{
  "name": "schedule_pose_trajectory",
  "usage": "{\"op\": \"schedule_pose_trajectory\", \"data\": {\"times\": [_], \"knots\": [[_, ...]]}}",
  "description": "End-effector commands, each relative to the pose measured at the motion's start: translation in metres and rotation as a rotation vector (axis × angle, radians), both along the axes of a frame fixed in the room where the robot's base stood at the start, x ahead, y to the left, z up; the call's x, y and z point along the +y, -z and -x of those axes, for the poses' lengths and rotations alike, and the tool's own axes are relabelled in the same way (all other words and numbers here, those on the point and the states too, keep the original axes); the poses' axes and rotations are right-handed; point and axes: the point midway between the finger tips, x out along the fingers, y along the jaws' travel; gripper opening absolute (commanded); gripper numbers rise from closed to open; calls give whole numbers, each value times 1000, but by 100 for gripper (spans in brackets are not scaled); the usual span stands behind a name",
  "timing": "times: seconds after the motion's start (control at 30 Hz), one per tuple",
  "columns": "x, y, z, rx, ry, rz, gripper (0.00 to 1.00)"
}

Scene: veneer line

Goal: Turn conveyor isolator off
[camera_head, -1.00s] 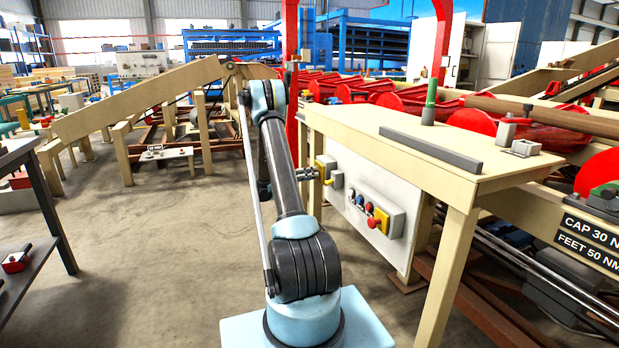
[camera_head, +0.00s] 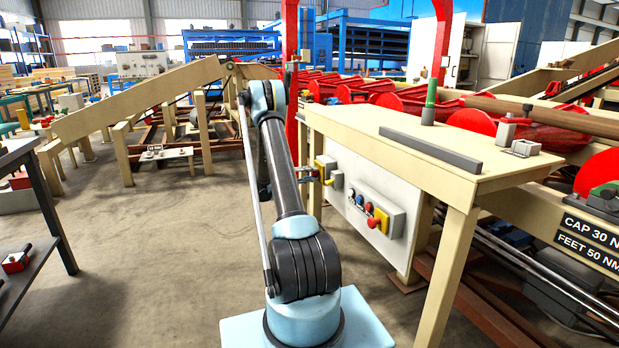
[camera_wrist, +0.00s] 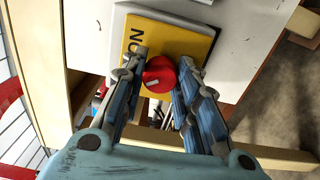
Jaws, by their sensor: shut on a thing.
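The conveyor isolator is a grey box (camera_head: 337,180) with a yellow plate (camera_head: 321,163) on the side of the cream bench. In the wrist view, its yellow plate (camera_wrist: 165,40) carries sideways black lettering that appears to read ON, partly covered by a finger. A round red knob (camera_wrist: 158,75) with a short white mark stands on the plate. My gripper (camera_wrist: 163,70) has its two fingers on either side of the knob and is shut on it. In the head view my gripper (camera_head: 322,177) is at the isolator's front, small and partly hidden by my arm.
A white panel (camera_head: 352,213) right of the isolator carries small buttons and a red stop button (camera_head: 377,220) on a yellow box. The bench top (camera_head: 400,120) juts out above them. Open floor (camera_head: 150,250) lies left of my arm.

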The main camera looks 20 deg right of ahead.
Motion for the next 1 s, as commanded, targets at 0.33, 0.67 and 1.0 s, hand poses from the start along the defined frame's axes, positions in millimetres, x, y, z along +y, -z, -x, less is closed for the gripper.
{"op": "schedule_pose_trajectory", "data": {"times": [0.33,0.67,1.0], "knots": [[1,1,-5,155,-10,4,5],[2,1,-5,190,-11,5,5],[2,1,-5,189,-11,5,44]]}}
